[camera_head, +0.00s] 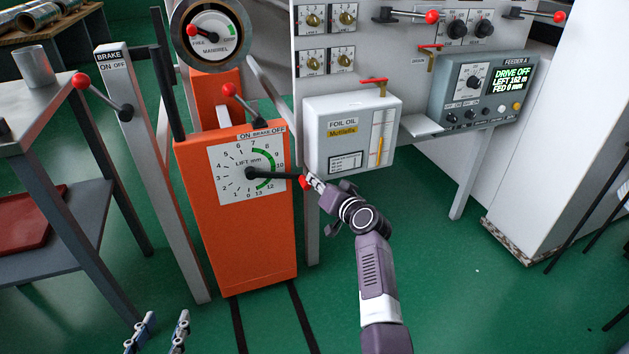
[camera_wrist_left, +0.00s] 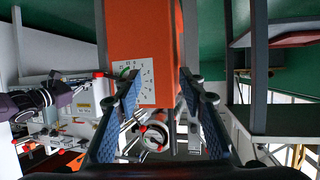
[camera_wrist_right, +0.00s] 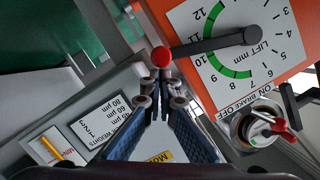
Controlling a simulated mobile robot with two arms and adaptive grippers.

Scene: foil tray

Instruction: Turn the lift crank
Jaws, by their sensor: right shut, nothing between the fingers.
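The lift crank (camera_head: 275,175) is a black arm on the white LIFT mm dial (camera_head: 230,187) of an orange cabinet (camera_head: 240,245). It points right, close to level, and ends in a red knob (camera_head: 304,182). My right gripper (camera_head: 315,184) is at the knob. In the right wrist view the knob (camera_wrist_right: 161,57) sits just beyond the closed fingertips (camera_wrist_right: 161,84), with nothing between them; whether they touch it I cannot tell. My left gripper (camera_head: 157,334) is low at the bottom left, away from the cabinet. Its fingers stand apart and empty in the left wrist view (camera_wrist_left: 166,85).
A brake lever (camera_head: 229,90) with a red knob is above the dial. The foil oil box (camera_head: 352,135) is right of the crank. A grey post with another brake lever (camera_head: 105,95) and a table (camera_head: 45,120) with a cup are left. Green floor is open in front.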

